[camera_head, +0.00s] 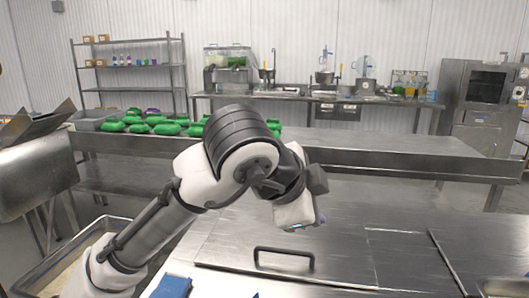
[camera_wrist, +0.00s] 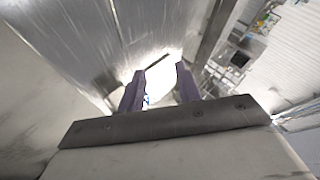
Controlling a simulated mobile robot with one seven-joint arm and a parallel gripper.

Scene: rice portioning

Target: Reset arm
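My gripper (camera_wrist: 161,80) shows in the wrist view with its two dark fingers apart and nothing seen between them. A bright glare on metal shows beyond the gap. In the head view my arm reaches up from the lower left and bends over at the middle of the picture. Its wrist end hangs above the near steel counter (camera_head: 345,235); the fingers cannot be made out there.
A lid handle (camera_head: 284,252) stands up from the near counter below my wrist. A blue item (camera_head: 172,287) lies at its front edge. Several green packs (camera_head: 168,129) lie on the steel table (camera_head: 390,152) behind. A steel pan (camera_head: 50,264) is at lower left.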

